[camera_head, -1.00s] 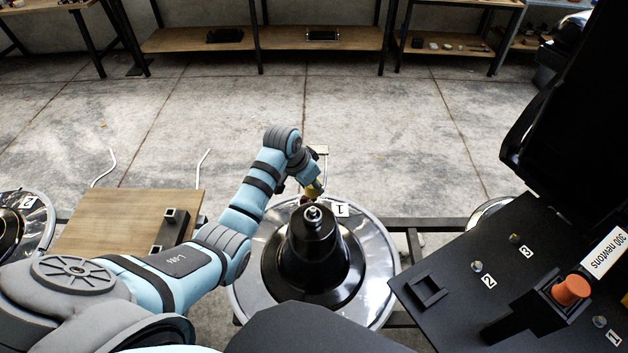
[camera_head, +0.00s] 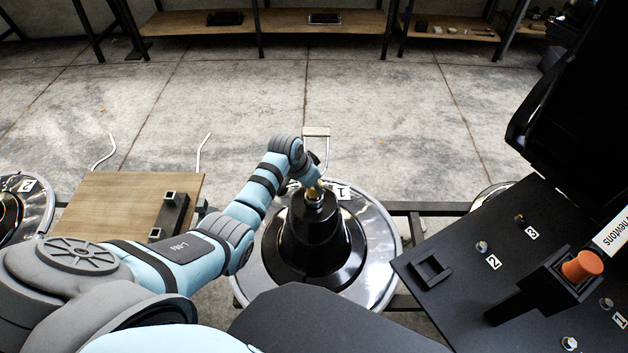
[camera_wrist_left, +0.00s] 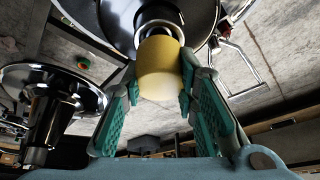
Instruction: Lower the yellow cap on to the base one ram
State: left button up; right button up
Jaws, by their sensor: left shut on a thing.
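The yellow cap (camera_head: 313,193) is at the top of the black ram (camera_head: 318,225) on base one, a shiny round base (camera_head: 381,240) with a label 1. In the left wrist view the cap (camera_wrist_left: 160,69) lies between the teal finger pads, with the silver end of the ram (camera_wrist_left: 158,31) right behind it. My left gripper (camera_head: 318,188) is shut on the cap, above the ram. Whether the cap is seated on the ram or just touching it I cannot tell. My right gripper is not in view.
A black panel (camera_head: 455,245) with numbered studs and an orange knob (camera_head: 582,266) stands at the right. A wooden board (camera_head: 120,207) lies at the left, beside another round base (camera_head: 38,205) with a label 2. The concrete floor behind is clear.

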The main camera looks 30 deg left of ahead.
pick_arm(q)
jog(key=shift+f, duration=0.1)
dwell(0.3)
jog(key=shift+f+b, duration=0.4)
jog(key=shift+f, duration=0.2)
jog(key=o, duration=0.9)
notch_tip(320, 180, up, 9)
jog(key=p, duration=1)
jog(key=shift+r, duration=0.2)
jog(key=shift+f, duration=0.15)
